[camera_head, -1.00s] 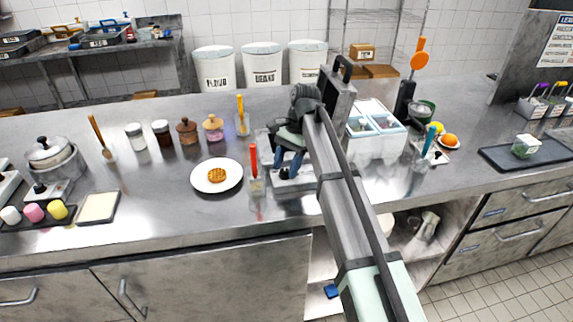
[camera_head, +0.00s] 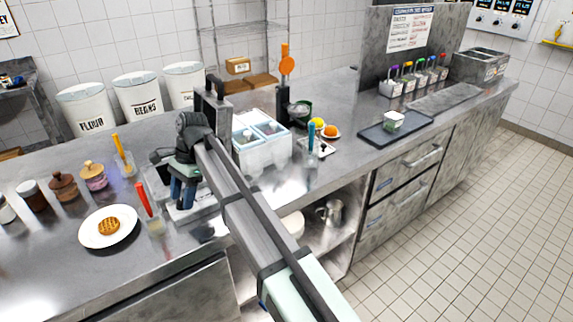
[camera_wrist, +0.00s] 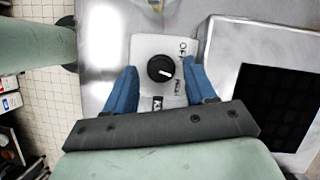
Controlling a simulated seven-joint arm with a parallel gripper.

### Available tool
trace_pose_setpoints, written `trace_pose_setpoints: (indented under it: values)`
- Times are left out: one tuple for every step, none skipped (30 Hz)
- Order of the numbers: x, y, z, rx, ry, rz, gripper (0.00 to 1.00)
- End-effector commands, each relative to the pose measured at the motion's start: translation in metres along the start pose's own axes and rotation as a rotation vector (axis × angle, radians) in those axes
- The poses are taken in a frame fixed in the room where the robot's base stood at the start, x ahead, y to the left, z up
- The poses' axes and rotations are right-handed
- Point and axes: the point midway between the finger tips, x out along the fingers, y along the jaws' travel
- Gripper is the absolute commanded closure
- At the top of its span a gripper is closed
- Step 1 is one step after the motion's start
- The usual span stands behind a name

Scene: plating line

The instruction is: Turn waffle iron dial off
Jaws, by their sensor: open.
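The waffle iron's black dial (camera_wrist: 160,68) sits on a pale control panel (camera_wrist: 145,48) in the wrist view. The dial's white pointer aims right and slightly down, below the "OFF" label. Other labels are partly hidden. My gripper (camera_wrist: 163,74) is open, its blue fingers on either side of the dial, apart from it in the picture; I cannot tell its height above it. The waffle iron's dark grid plate (camera_wrist: 278,105) is to the right. In the head view my gripper (camera_head: 182,192) is over the iron's front, hiding the dial. The raised lid (camera_head: 214,108) stands behind.
A plate (camera_head: 90,236) with a waffle (camera_head: 109,226) and a red-handled utensil in a holder (camera_head: 144,198) stand left of the iron. A white bin (camera_head: 262,153) is close on the right. A dark tray (camera_head: 372,138) lies farther right on the counter.

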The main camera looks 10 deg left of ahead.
Motion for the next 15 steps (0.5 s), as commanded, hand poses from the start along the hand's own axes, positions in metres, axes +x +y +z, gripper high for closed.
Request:
trace_pose_setpoints:
  values:
    - [0.001, 0.003, 0.001, 0.042, 0.0, -0.018, 0.45]
    - [0.001, 0.003, 0.001, 0.069, 0.0, -0.029, 0.45]
    - [0.001, 0.003, 0.001, 0.105, 0.0, -0.044, 0.45]
    - [0.001, 0.004, 0.001, 0.131, 0.0, -0.054, 0.45]
    - [0.001, 0.004, 0.001, 0.157, 0.0, -0.066, 0.45]
    - [0.001, 0.004, 0.001, 0.192, 0.0, -0.08, 0.45]
    - [0.001, 0.005, 0.001, 0.219, 0.0, -0.091, 0.45]
    - [0.001, 0.005, 0.001, 0.245, 0.0, -0.103, 0.45]
    - [0.001, 0.005, 0.001, 0.281, 0.0, -0.117, 0.45]
    - [0.001, 0.005, 0.001, 0.307, 0.0, -0.128, 0.45]
    - [0.001, 0.006, 0.001, 0.334, 0.0, -0.14, 0.45]
    - [0.001, 0.006, 0.001, 0.369, 0.0, -0.154, 0.45]
    - [-0.004, 0.005, 0.001, 0.378, 0.0, -0.159, 0.45]
    - [-0.011, 0.004, 0.001, 0.375, 0.0, -0.158, 0.45]
    - [-0.018, 0.005, 0.001, 0.373, 0.0, -0.158, 0.45]
